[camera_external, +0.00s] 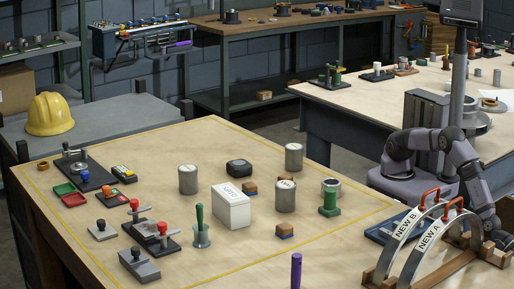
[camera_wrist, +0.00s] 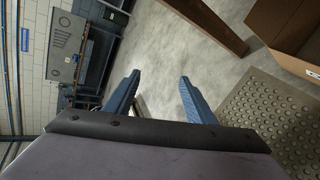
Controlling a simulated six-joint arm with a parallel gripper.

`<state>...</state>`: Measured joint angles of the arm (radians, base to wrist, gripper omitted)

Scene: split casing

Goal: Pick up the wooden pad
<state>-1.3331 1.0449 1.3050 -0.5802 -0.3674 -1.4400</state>
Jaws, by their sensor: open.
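Small brown wooden blocks with dark blue undersides lie on the table. One wooden block (camera_external: 285,230) is near the middle front, and another wooden block (camera_external: 250,188) is farther back beside the white carton. I cannot tell for sure which is the wooden pad. My gripper (camera_wrist: 160,77) shows two blue fingers spread apart with nothing between them in the wrist view. It points at the floor, away from the tabletop parts. In the external view my arm is folded at the right, its end low beside the curved casing halves and hard to make out.
The white carton (camera_external: 231,207), grey cylinders (camera_external: 285,196) and a green-handled tool (camera_external: 200,226) stand around the blocks. Two curved casing halves, NEW B (camera_external: 405,230) and NEW A (camera_external: 428,245), stand in a wooden cradle between the blocks and my arm. The front middle tabletop is mostly clear.

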